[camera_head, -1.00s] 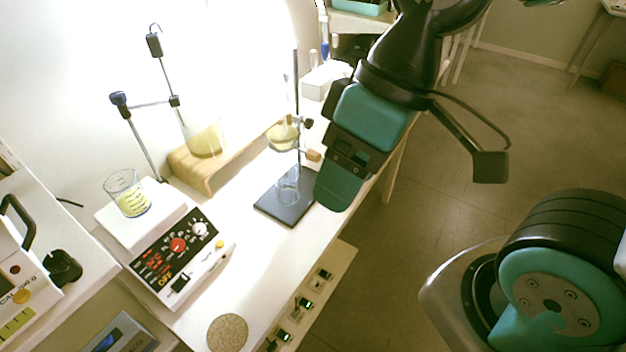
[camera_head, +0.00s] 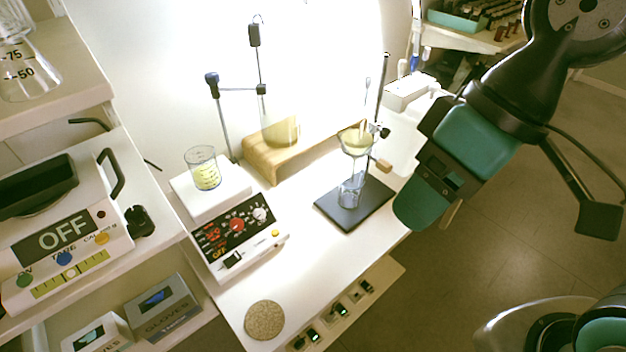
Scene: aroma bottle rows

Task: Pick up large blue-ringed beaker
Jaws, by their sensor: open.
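A clear glass beaker (camera_head: 204,170) with yellow markings or contents stands upright on the white top of the hot plate (camera_head: 238,232). A second clear beaker (camera_head: 350,192) with a bluish tint stands on the dark stand base (camera_head: 372,206), under the funnel. I cannot make out for sure which one has the blue ring. My gripper (camera_head: 421,207) is open and points down at the bench's right edge, right of the stand base. It appears apart from both beakers; its fingertips are hard to separate from this side.
A vertical rod (camera_head: 380,95) holds a yellow-filled funnel (camera_head: 355,143). A cork mat (camera_head: 264,320) lies in front. A balance (camera_head: 65,240) fills the left shelf.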

